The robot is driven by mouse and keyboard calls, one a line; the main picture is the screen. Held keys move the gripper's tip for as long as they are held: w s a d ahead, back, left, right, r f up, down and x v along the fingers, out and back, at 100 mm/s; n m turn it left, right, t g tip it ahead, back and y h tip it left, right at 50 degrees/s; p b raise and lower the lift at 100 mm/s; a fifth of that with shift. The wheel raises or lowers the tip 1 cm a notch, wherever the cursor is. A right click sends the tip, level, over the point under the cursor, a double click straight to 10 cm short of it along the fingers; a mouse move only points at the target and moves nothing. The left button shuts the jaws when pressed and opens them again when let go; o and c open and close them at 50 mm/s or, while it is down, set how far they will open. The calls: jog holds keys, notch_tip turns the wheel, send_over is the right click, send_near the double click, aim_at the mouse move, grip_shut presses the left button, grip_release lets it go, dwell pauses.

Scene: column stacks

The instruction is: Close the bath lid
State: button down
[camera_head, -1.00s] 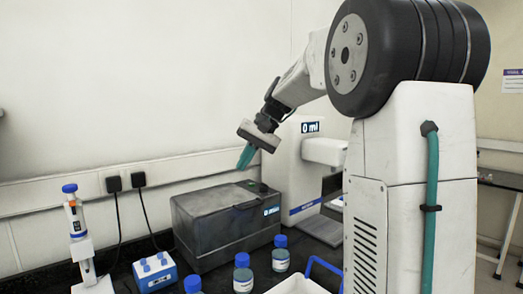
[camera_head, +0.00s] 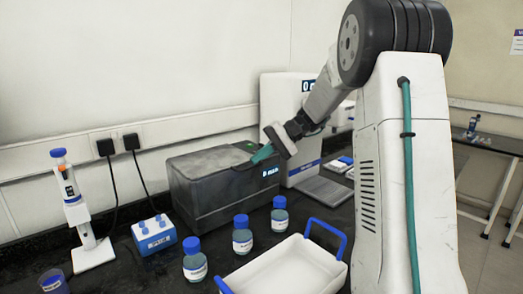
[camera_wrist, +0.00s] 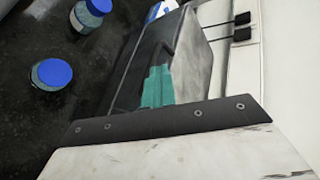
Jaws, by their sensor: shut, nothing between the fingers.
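The bath is a dark grey box (camera_head: 222,200) with a small display on its front, standing on the black bench in the head view. Its lid (camera_head: 205,160) lies flat on top and looks down, with no gap that I can make out. My gripper (camera_head: 262,154) has teal fingers, which are shut and empty. They are at the lid's right end, near the front edge; whether they touch it I cannot tell. In the wrist view the fingers (camera_wrist: 157,86) overlap the bath (camera_wrist: 193,62) and hide part of it.
Three blue-capped bottles, one of them here (camera_head: 242,235), stand in front of the bath. A white tray with blue handles (camera_head: 290,268) is at the front. A blue-and-white block (camera_head: 154,235) and a pipette stand (camera_head: 75,215) are left. A white instrument (camera_head: 285,110) stands behind right.

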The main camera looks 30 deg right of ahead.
jog(key=shift+s+f, duration=0.1)
jog(key=shift+f, duration=0.25)
jog(key=r, duration=0.2)
jog(key=w+r, duration=0.1)
jog(key=r, duration=0.1)
jog(key=shift+d+r, duration=0.2)
jog(key=shift+r, duration=0.15)
jog(key=d+f+v, duration=0.1)
jog(key=v, duration=0.8)
jog(key=s+a+n+g+h, duration=0.25)
jog(key=s+a+h, duration=0.35)
jog(key=s+a, duration=1.1)
jog(key=s+a+f+n+h, duration=0.1)
jog(key=s+a+f+h, duration=0.1)
jog(key=s+f, duration=0.3)
jog(key=s+a+f+n+t+h, duration=0.1)
jog(key=s+f, duration=0.4)
jog(key=s, duration=0.5)
jog(key=shift+a+n+h, duration=0.45)
jog(key=shift+a+h, duration=0.75)
jog(key=shift+a, duration=0.05)
